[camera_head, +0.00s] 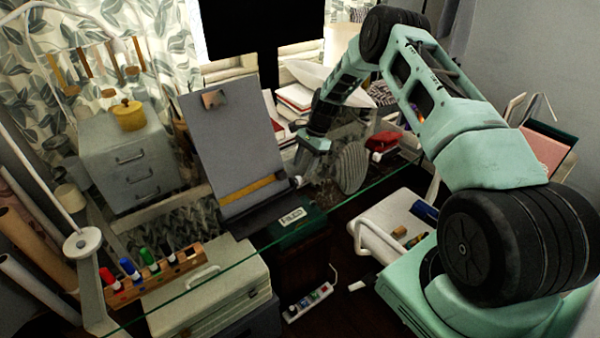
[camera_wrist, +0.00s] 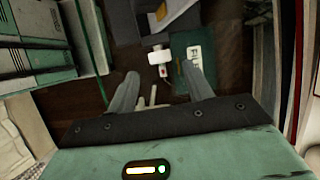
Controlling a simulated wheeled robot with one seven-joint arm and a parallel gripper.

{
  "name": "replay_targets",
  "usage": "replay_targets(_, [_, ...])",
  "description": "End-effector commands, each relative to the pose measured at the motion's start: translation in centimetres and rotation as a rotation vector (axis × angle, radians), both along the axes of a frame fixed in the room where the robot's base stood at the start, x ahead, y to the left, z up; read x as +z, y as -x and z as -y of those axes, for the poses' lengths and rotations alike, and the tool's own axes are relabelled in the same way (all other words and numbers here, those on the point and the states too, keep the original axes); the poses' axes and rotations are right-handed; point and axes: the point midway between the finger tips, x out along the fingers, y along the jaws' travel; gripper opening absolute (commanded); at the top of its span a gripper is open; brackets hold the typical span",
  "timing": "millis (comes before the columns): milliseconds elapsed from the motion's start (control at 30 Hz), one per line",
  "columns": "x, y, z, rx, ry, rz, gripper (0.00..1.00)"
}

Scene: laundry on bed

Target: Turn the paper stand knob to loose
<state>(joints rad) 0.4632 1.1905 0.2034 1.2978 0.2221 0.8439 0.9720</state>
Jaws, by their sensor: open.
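The paper stand (camera_head: 235,135) is a grey tilted board with a clip at its top and a wooden strip across its lower part. A small pale piece (camera_head: 297,181) at the stand's lower right edge looks like the knob, but it is too small to tell its setting. My gripper (camera_head: 301,163) is just above and beside that piece, pointing down. In the wrist view my gripper (camera_wrist: 160,85) has its two grey fingers spread apart. I cannot tell whether the small pale shapes low between them are the knob.
A glass table edge crosses the scene. A green labelled box (camera_head: 293,226) sits in front of the stand and also shows in the wrist view (camera_wrist: 186,60). A round ribbed disc (camera_head: 351,168) and a red item (camera_head: 383,142) stand right of my gripper. A marker rack (camera_head: 155,276) is front left.

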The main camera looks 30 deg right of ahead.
Motion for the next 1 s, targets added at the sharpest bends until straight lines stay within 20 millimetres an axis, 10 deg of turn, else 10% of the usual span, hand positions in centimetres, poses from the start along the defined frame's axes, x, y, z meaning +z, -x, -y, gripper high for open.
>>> replay_targets(667, [-4.5, 0.1, -1.9, 0.0, 0.0, 0.001, 0.51])
replay_targets(867, [-4.5, 0.1, -1.9, 0.0, 0.0, 0.001, 0.08])
replay_targets(1000, [-4.5, 0.1, -1.9, 0.0, 0.0, 0.002, 0.07])
